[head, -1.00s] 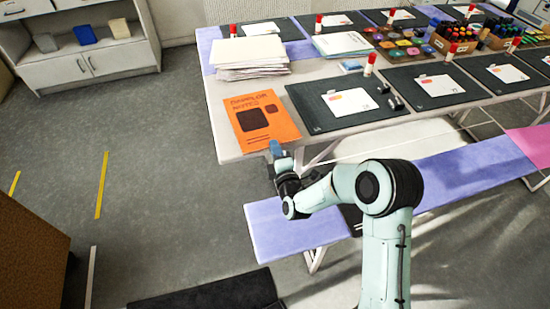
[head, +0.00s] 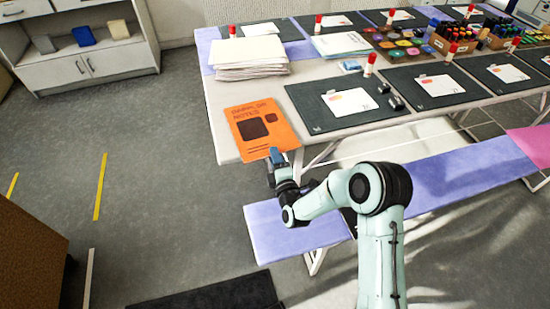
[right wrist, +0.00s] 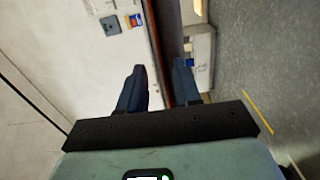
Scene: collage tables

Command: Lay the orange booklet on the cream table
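The orange booklet (head: 250,145) has dark squares and a dark title on its cover. In the head view it is over the near left corner of the cream-topped table (head: 222,135), with its near edge at the table's front edge. I cannot tell whether it rests flat or is slightly raised. My right gripper (head: 276,156) is at the booklet's near edge and appears shut on it. In the right wrist view a thin dark strip with a reddish edge, likely the booklet edge-on, passes between the fingers (right wrist: 161,85). My left gripper is not in view.
A paper stack (head: 250,70) stands behind the booklet. A dark mat (head: 310,105) with a white card lies to its right. A lilac bench (head: 285,235) runs along the table's near side. Open grey floor (head: 160,150) lies to the left.

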